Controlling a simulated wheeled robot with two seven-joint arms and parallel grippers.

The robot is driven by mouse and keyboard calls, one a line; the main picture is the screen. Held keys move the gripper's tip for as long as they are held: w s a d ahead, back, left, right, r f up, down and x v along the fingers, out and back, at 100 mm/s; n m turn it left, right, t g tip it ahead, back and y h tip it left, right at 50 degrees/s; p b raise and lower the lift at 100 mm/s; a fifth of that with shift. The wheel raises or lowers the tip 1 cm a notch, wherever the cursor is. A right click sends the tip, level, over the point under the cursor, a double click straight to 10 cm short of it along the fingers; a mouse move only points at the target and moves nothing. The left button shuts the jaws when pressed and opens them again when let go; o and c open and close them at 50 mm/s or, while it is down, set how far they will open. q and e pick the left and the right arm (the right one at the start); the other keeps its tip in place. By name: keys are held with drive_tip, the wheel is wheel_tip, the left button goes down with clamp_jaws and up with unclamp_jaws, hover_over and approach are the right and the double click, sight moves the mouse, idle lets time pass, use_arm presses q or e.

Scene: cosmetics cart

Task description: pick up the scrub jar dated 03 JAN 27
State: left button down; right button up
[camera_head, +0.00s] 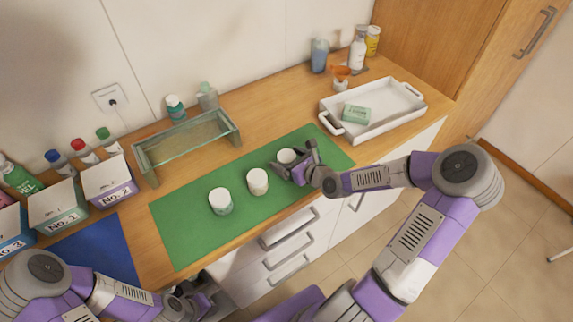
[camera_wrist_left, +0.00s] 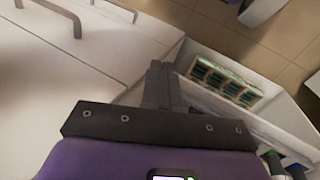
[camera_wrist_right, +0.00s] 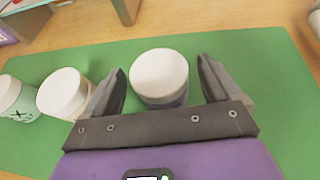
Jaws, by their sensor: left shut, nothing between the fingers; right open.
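Three white-lidded jars stand upright in a row on the green mat (camera_head: 180,236): a left jar (camera_head: 220,201), a middle jar (camera_head: 257,182) and a right jar (camera_head: 287,156). No date on any jar is readable. My right gripper (camera_head: 294,163) is open at the right jar. In the right wrist view this jar (camera_wrist_right: 160,78) stands between the spread fingers, with the middle jar (camera_wrist_right: 64,94) outside the left finger and the left jar (camera_wrist_right: 12,97) further left. My left gripper (camera_wrist_left: 160,75) is shut and empty, low beside the cart's front.
A glass-like rack (camera_head: 188,143) stands behind the mat. A white tray (camera_head: 385,108) with a green bar (camera_head: 356,114) is at the right. Numbered boxes (camera_head: 108,180) and a blue mat (camera_head: 88,254) are at the left. Bottles stand along the wall.

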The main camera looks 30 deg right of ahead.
drive_tip(key=shift+b+x, duration=0.3)
drive_tip(key=shift+x, duration=0.9)
drive_tip(key=c, duration=1.1)
